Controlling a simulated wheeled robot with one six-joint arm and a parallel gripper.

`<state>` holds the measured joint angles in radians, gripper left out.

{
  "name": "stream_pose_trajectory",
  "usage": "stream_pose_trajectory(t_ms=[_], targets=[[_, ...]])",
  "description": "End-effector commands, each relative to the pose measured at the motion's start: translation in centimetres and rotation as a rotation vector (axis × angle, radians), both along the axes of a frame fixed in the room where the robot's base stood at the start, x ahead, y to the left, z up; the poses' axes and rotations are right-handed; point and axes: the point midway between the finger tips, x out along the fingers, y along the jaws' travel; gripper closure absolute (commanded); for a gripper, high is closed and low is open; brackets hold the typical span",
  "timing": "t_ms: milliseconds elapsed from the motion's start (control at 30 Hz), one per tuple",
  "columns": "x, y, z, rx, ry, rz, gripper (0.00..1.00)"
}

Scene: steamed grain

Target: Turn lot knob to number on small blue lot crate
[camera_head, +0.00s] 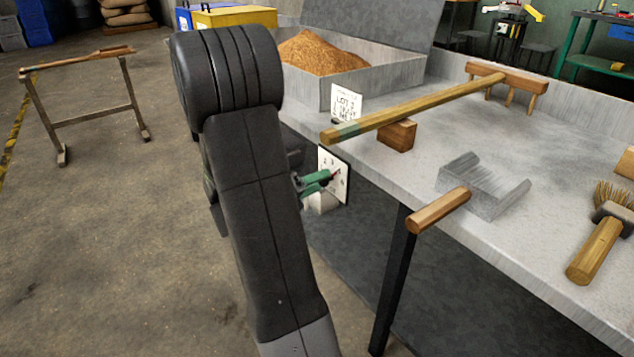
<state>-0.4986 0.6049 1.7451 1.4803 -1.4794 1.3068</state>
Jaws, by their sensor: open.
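A white dial plate (327,159) with a few black digits is on the front side of the metal table, below its edge. My gripper (320,182), with green fingers, is open right in front of the plate. A small red mark shows by the fingertips. The knob is mostly hidden by the fingers, and I cannot tell whether they touch it or which number it points to. A blue box (184,20) stands at the back beside a yellow one, partly behind my arm. I cannot tell if it is the lot crate, and no number is readable on it.
On the metal table (408,163) are a grain tray (375,84), a written card (347,104), a long wooden rake (425,104), a metal scoop (484,188) with its handle past the edge, and a brush (597,250). A table leg (393,285) stands below.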

Motion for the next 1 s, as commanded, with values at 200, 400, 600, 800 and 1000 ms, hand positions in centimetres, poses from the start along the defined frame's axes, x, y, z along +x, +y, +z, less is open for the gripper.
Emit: stream_pose_trajectory(t_ms=[200, 400, 600, 800, 1000], targets=[[-2.1, 3.2, 0.2, -0.001, 0.002, 0.007, 0.48], [-4.6, 6.5, 0.2, -0.001, 0.002, 0.007, 0.48], [-6.6, 9.1, 0.1, -0.001, 0.002, 0.005, 0.48], [-7.6, 10.4, 0.0, 0.000, 0.001, 0.003, 0.48], [-7.7, 10.6, -0.1, 0.000, 0.001, 0.001, 0.48]])
